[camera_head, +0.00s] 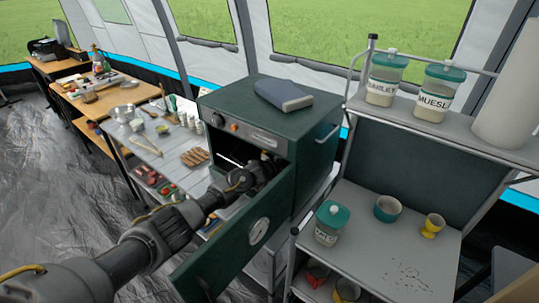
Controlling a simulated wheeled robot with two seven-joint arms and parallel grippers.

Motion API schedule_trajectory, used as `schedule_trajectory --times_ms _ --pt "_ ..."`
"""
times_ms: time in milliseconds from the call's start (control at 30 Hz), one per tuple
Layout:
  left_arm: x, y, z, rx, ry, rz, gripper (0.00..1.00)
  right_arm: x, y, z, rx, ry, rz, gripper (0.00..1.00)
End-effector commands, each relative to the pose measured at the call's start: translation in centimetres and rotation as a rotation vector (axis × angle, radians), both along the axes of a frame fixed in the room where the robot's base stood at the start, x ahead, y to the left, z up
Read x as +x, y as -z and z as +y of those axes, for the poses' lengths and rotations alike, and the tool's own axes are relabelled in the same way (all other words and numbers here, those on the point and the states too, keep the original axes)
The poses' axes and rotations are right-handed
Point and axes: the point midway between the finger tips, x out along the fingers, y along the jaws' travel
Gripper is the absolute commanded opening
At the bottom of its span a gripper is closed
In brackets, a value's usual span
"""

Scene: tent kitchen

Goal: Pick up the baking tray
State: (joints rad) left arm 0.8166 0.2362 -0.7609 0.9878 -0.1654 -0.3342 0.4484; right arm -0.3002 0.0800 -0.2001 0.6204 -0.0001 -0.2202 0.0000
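A dark green oven (318,131) stands in the middle, its door (243,243) swung open toward me. My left arm comes in from the lower left and reaches to the oven opening. My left gripper (267,168) is at the dark opening, and its fingers are too small and shaded to show whether they are open or shut. A thin bright edge (231,161) shows inside the oven to the left of the gripper; I cannot tell whether it belongs to the baking tray. No baking tray can be clearly made out. My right gripper is not in view.
A folded grey-blue cloth-like item (283,95) lies on the oven. Left, a table (165,145) holds food. The floor (50,200) at left is clear.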

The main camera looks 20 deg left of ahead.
Motion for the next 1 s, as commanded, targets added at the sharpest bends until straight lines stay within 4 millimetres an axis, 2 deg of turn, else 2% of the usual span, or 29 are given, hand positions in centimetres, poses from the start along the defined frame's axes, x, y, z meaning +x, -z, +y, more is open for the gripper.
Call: schedule_trajectory --times_ms 67,300,767,1000 --pt "0.0 0.0 0.0 0.0 0.0 0.0 0.28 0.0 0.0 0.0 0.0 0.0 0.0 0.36" --pt "0.0 0.0 0.0 0.0 0.0 0.0 0.0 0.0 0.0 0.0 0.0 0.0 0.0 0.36" --pt "0.0 -0.2 0.0 -0.001 0.0 -0.002 0.0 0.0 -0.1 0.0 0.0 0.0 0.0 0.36" --pt "0.0 -1.3 0.0 -0.001 0.0 -0.002 0.0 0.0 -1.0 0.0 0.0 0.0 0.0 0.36"
